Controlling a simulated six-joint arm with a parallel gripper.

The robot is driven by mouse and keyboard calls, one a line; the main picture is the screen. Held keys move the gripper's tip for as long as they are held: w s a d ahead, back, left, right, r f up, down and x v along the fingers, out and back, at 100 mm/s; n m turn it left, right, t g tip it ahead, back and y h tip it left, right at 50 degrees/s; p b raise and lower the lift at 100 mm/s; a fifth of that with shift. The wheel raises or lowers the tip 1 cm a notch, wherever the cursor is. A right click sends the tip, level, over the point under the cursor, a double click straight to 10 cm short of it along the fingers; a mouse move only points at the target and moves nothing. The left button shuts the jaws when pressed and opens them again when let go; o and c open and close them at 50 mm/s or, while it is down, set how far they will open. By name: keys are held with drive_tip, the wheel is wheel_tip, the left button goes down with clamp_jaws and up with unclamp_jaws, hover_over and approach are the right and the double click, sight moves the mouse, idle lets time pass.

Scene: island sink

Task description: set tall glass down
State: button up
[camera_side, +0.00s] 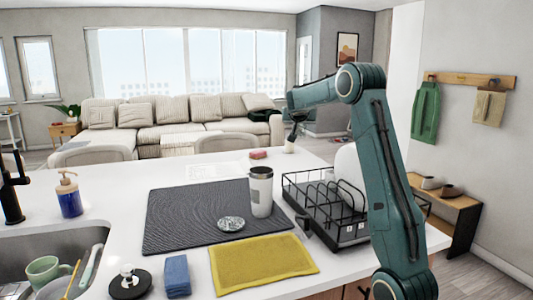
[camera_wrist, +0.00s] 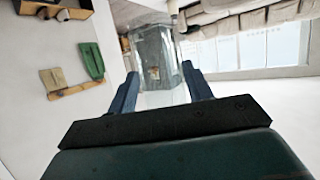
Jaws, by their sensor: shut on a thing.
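In the wrist view my gripper (camera_wrist: 160,88) is shut on the tall glass (camera_wrist: 158,62), with one blue finger on each side. The glass is clear, with the room showing through it. In the side view my gripper (camera_side: 297,117) is small and far off, over the back right of the counter beyond the dish rack. The glass cannot be made out clearly there, and I cannot tell whether its base touches the counter.
A black wire dish rack (camera_side: 318,212) with a white plate (camera_side: 347,175) stands at right. A steel tumbler (camera_side: 261,191) and a patterned round item (camera_side: 231,224) are on the dark mat (camera_side: 185,222). A yellow cloth (camera_side: 262,264) lies in front.

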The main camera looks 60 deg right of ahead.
drive_tip(key=shift+s+d+r+m+g+h, duration=0.1)
drive_tip(key=shift+s+d+m+g+h, duration=0.1)
drive_tip(key=shift+s+m+g, duration=0.35)
drive_tip(key=shift+s+d+m+g+h, duration=0.1)
drive_tip(key=shift+s+d+m+g, duration=0.1)
drive_tip(key=shift+s+m+g, duration=0.35)
drive_tip(key=shift+w, duration=0.15)
wheel_tip(320, 180, down, 16)
drive_tip(key=shift+r, duration=0.15)
drive_tip(key=shift+f, duration=2.15)
drive_tip(key=shift+f, duration=0.1)
drive_tip(key=o, duration=1.1)
